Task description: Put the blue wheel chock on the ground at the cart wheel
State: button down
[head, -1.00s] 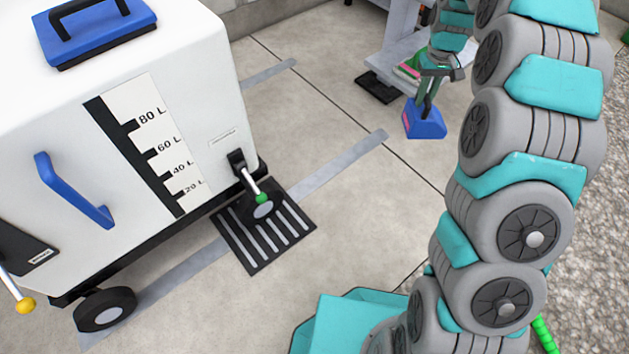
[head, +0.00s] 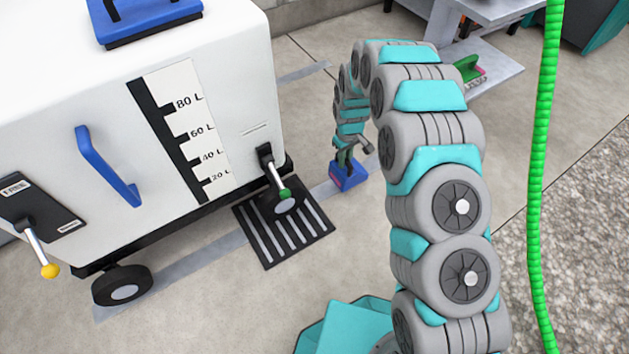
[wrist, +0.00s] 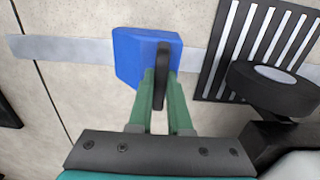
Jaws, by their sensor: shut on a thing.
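The blue wheel chock (head: 348,176) is held by my gripper (head: 347,157) to the right of the cart. In the wrist view, the green fingers of my gripper (wrist: 160,92) are shut on the black handle of the chock (wrist: 132,60). The white cart (head: 110,130) stands at the left. Its nearest wheel to the chock (head: 285,203) is at the cart's right corner, by a black drain grate (head: 258,240). In the wrist view this wheel (wrist: 272,90) is right of the chock, apart from it. Whether the chock touches the floor is hard to tell.
Another cart wheel (head: 122,286) is at the lower left. A grey tape line (head: 190,268) runs along the floor under the cart. A grey shelf stand (head: 490,72) with a green-handled tool (head: 468,68) is at the back. A green hose (head: 541,170) hangs at the right.

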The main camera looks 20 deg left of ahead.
jog(key=s+a+f+b, duration=0.1)
jog(key=s+a+f, duration=0.3)
jog(key=s+a, duration=0.2)
jog(key=shift+s+a+f, duration=0.2)
jog(key=shift+a+f, duration=0.05)
jog(key=shift+a, duration=1)
jog(key=c, duration=0.8)
grip_release()
jog(key=shift+c, duration=0.2)
notch_tip(320, 180, up, 12)
jog(key=p, duration=0.1)
